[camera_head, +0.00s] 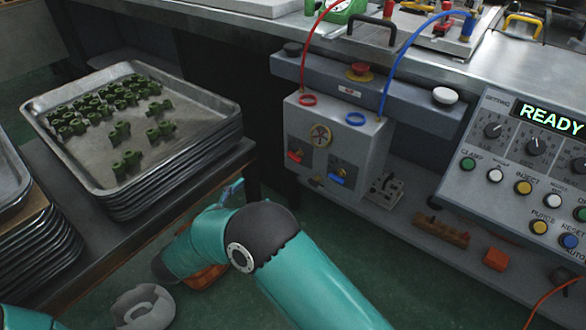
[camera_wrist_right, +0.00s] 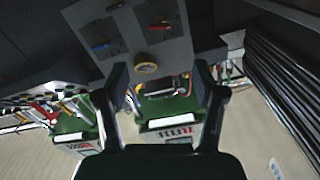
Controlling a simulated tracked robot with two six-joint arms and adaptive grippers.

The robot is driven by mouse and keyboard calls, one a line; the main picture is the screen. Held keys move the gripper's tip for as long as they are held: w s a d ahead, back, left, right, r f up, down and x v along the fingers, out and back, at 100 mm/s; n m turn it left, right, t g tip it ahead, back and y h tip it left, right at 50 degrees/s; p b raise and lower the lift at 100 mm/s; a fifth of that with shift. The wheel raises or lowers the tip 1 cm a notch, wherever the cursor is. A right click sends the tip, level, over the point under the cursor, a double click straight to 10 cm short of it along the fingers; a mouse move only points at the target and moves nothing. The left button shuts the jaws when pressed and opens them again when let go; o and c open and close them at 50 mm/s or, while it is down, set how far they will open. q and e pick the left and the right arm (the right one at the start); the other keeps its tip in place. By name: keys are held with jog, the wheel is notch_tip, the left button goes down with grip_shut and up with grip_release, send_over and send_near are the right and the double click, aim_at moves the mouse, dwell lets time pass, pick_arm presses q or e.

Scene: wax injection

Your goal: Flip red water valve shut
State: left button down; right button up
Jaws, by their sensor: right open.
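The red water valve (camera_head: 295,156) sits on the lower left front of a grey box (camera_head: 346,127). Its handle lies roughly sideways. A blue valve (camera_head: 337,179) sits to its right, and a round brass gauge (camera_head: 320,135) above and between them. In the right wrist view the box appears upside down, with the red valve (camera_wrist_right: 159,26) and the gauge (camera_wrist_right: 145,66) beyond the fingers. My right gripper (camera_wrist_right: 160,82) is open and empty, apart from the valve. In the head view my right gripper (camera_head: 231,190) is mostly hidden behind my arm. My left gripper is not in view.
A stack of metal trays (camera_head: 215,105) with green parts stands on a table left of the box. A control panel (camera_head: 520,170) reading READY is at right. Red and blue hoses (camera_head: 388,75) rise from the box. A low shelf (camera_head: 465,255) runs beneath the bench.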

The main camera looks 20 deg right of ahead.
aim_at(293, 156)
jog(key=b+x, duration=0.4)
jog(key=x, duration=1.2)
jog(key=shift+w+d, duration=0.15)
jog(key=shift+d, duration=0.15)
jog(key=shift+r, duration=0.1)
jog(key=c, duration=1.2)
jog(key=shift+o, duration=0.2)
jog(key=n+p, duration=0.2)
jog(key=p, duration=0.2)
jog(key=shift+r+p, duration=0.25)
jog(key=shift+p, duration=0.15)
jog(key=shift+f+n+p, duration=0.2)
jog(key=shift+n+p, duration=0.1)
jog(key=shift+n, duration=0.3)
jog(key=o, duration=1.2)
jog(key=shift+f, duration=0.1)
jog(key=shift+c, duration=0.2)
